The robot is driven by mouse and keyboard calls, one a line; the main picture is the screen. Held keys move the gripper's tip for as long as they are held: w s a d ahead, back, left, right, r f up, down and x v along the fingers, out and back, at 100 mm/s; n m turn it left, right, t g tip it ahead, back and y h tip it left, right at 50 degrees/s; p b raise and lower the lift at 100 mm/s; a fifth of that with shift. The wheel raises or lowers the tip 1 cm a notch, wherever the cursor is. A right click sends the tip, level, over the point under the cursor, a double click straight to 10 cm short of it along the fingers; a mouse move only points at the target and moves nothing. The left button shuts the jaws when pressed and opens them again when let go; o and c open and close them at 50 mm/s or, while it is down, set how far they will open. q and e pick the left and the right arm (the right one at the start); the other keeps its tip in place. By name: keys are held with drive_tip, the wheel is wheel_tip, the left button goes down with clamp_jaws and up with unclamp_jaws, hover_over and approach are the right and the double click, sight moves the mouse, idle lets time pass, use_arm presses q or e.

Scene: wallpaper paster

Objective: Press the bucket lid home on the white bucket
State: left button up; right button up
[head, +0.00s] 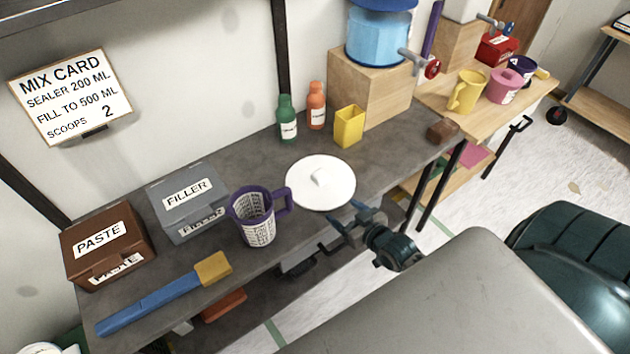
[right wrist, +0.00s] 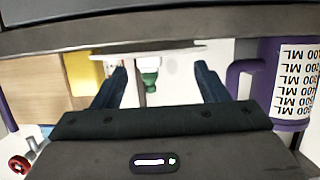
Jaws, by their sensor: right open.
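The round white lid (head: 320,183) with a small raised grip lies flat on the grey workbench, near its front edge. In the right wrist view, which is upside down, a thin white strip (right wrist: 180,46) at the bench top looks like its edge. My right gripper (head: 347,218) is open and empty at the bench's front edge, just in front of the lid and apart from it. It also shows in the right wrist view (right wrist: 161,72), fingers spread. I cannot make out a white bucket for certain. My left gripper is not in view.
A purple measuring jug (head: 257,215) stands left of the lid. Behind it are a green bottle (head: 287,120), an orange bottle (head: 316,105) and a yellow cup (head: 349,127). The filler box (head: 188,203), paste box (head: 108,243) and blue-handled brush (head: 150,303) are further left.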

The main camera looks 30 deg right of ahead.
sight(325, 181)
drive_tip(key=shift+w+d+r+t, duration=0.4)
drive_tip(key=shift+w+d+r, duration=0.05)
drive_tip(key=shift+w+r, duration=0.05)
drive_tip(key=shift+w+d+r+t, duration=0.35)
drive_tip(key=shift+w+d+t, duration=0.15)
drive_tip(key=shift+w+d, duration=0.05)
drive_tip(key=w+b, duration=0.4)
drive_tip(key=shift+w+a+f, duration=0.1)
drive_tip(key=shift+a+f, duration=0.1)
drive_tip(key=shift+f, duration=0.2)
drive_tip(key=shift+w+b, duration=0.3)
drive_tip(key=shift+w, duration=0.25)
drive_tip(key=w+b, duration=0.1)
drive_tip(key=w, duration=0.1)
drive_tip(key=w+f+b, duration=0.1)
drive_tip(key=w, duration=0.1)
drive_tip(key=shift+w+a+f+b, duration=0.1)
drive_tip(key=shift+w+b, duration=0.15)
drive_tip(key=shift+b, duration=0.1)
drive_tip(key=shift+w, duration=0.3)
drive_tip(key=shift+s, duration=0.1)
drive_tip(key=shift+c, duration=0.2)
